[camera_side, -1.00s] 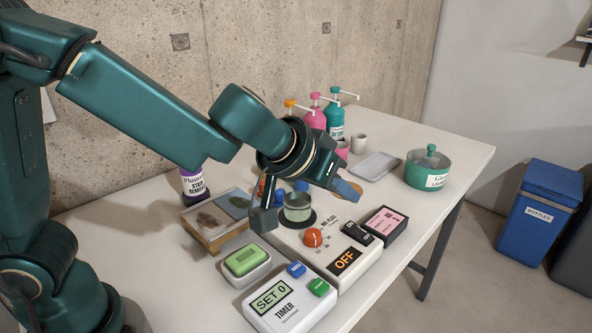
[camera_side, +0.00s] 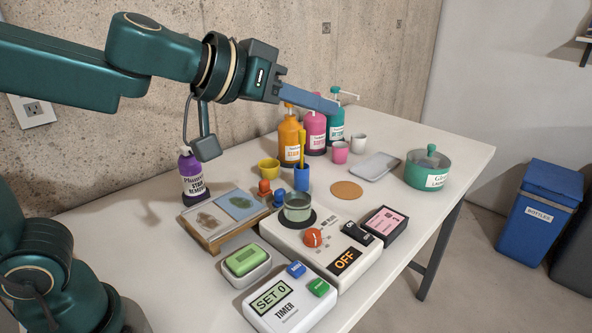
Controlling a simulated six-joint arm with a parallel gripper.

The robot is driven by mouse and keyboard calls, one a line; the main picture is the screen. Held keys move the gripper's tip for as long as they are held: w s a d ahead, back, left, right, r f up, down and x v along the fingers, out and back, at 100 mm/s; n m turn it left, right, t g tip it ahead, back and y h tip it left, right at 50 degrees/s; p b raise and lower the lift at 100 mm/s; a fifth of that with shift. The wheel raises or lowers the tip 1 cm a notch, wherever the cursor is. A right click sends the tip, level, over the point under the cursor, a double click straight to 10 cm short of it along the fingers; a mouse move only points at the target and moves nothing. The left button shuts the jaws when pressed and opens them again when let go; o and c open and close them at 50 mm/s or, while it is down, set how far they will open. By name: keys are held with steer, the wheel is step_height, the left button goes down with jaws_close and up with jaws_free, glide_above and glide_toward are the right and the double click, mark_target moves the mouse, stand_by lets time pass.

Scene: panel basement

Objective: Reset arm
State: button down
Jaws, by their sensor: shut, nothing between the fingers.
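My gripper (camera_side: 322,101) is raised above the back of the table, its blue-grey fingers shut and pointing right, nearly level. Nothing shows between the fingers. In the picture they pass in front of the tops of the orange bottle (camera_side: 289,140) and the pink bottle (camera_side: 315,133); I cannot tell the exact distance. My green arm reaches in from the left, well above the table.
Open air surrounds the arm.

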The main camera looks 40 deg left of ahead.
steer(key=s+a+f+g+y, duration=0.1)
steer(key=s+a+f+g, duration=0.1)
steer(key=s+f, duration=0.4)
steer(key=s+a+f+g+y, duration=0.2)
steer(key=s+f+g, duration=0.3)
steer(key=s, duration=0.7)
steer(key=shift+a+f, duration=0.8)
steer(key=shift+f, duration=0.1)
